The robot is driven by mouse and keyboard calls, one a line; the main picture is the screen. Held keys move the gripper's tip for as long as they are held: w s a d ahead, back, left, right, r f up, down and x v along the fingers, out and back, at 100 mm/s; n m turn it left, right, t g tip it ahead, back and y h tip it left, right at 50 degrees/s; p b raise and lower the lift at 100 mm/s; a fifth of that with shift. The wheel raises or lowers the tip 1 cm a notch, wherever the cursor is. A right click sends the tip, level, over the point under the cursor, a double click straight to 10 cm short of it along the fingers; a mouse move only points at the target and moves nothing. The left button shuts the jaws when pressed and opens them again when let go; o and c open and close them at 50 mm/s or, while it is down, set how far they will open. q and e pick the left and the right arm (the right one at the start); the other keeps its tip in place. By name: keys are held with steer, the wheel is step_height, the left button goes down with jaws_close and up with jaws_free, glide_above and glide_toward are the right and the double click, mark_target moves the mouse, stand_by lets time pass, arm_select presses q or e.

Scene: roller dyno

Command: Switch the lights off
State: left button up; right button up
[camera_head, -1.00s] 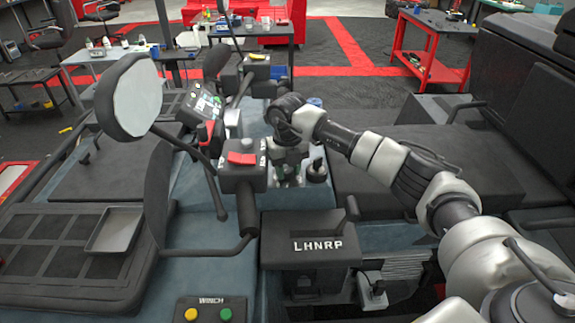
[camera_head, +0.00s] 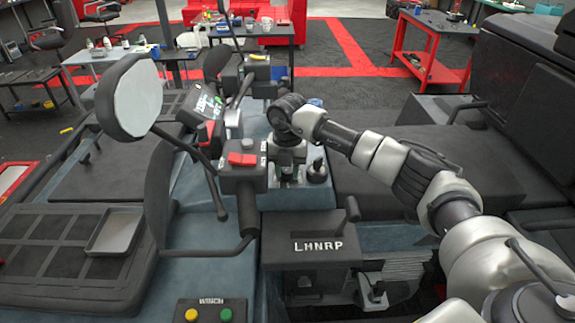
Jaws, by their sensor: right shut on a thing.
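My right gripper (camera_head: 289,173) points down at the blue-grey console, just right of the black switch box (camera_head: 242,181) with a red rocker switch (camera_head: 242,158) on top. Its jaws are shut on a small control, which the fingers and wrist mostly hide, so I cannot tell its shape or position. A short black knob (camera_head: 317,171) stands just right of the gripper, apart from it or nearly touching. No label reading lights is legible. My left gripper is not in view.
A gear selector marked LHNRP (camera_head: 315,247) stands in front, its lever (camera_head: 351,209) upright. A handlebar with a mirror (camera_head: 129,96) and a small display (camera_head: 203,103) is at left. Yellow and green winch buttons (camera_head: 208,314) are at the bottom. A dark seat (camera_head: 420,150) lies right.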

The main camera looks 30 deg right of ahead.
mark_target(288, 170)
steer(key=shift+r, duration=0.1)
steer(key=o, duration=0.9)
step_height(288, 170, up, 11)
steer(key=shift+f+b, duration=0.1)
steer(key=shift+b, duration=1.15)
